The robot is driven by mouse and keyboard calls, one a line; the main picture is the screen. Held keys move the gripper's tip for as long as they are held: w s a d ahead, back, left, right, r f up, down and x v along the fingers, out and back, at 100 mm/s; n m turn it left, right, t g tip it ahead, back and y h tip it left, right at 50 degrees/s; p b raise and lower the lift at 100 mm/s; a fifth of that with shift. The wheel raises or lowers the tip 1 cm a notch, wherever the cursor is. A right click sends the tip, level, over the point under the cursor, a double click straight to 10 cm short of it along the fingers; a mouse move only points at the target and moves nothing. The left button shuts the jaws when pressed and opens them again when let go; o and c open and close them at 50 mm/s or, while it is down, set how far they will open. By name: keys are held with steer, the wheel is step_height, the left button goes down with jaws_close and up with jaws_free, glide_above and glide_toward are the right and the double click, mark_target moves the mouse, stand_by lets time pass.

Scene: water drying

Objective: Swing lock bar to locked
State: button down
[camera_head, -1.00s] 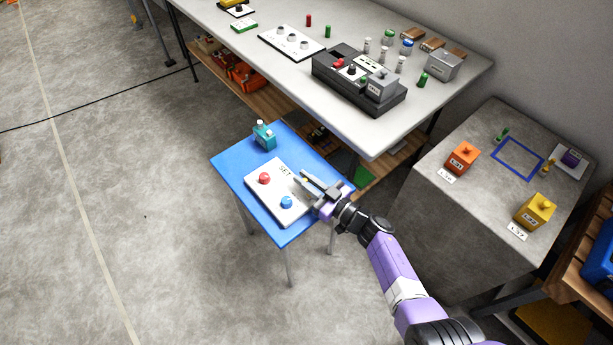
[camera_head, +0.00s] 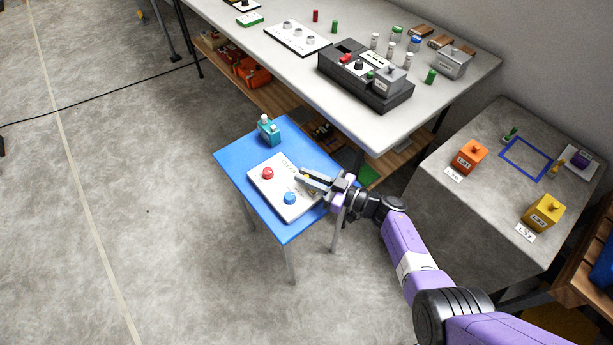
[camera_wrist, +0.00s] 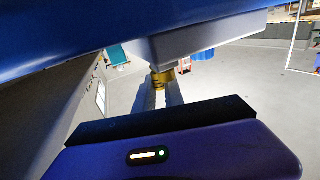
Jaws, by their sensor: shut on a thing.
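The white panel (camera_head: 272,187) lies on the small blue table (camera_head: 238,160), with a red knob (camera_head: 267,173), a blue knob (camera_head: 289,197) and partly covered lettering on it. My gripper (camera_head: 307,178) reaches in from the right, low over the panel's right side. A slim grey bar (camera_head: 313,171), likely the lock bar, shows beside the fingers. In the wrist view a brass-coloured post (camera_wrist: 162,78) stands at the end of my gripper, under a grey block. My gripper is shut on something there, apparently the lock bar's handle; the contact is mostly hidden.
A teal bottle-like object (camera_head: 268,130) stands at the blue table's back corner. The long white workbench (camera_head: 290,62) behind carries a dark box (camera_head: 365,80) and small bottles. The grey block stand (camera_head: 430,205) at right is close to my arm.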

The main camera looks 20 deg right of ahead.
steer(key=c, duration=1.4)
jaws_free()
steer(key=shift+c, duration=0.2)
steer(key=shift+s, duration=0.1)
steer(key=shift+p+v, duration=0.5)
steer(key=shift+v, duration=3.3)
steer(key=shift+d, duration=0.1)
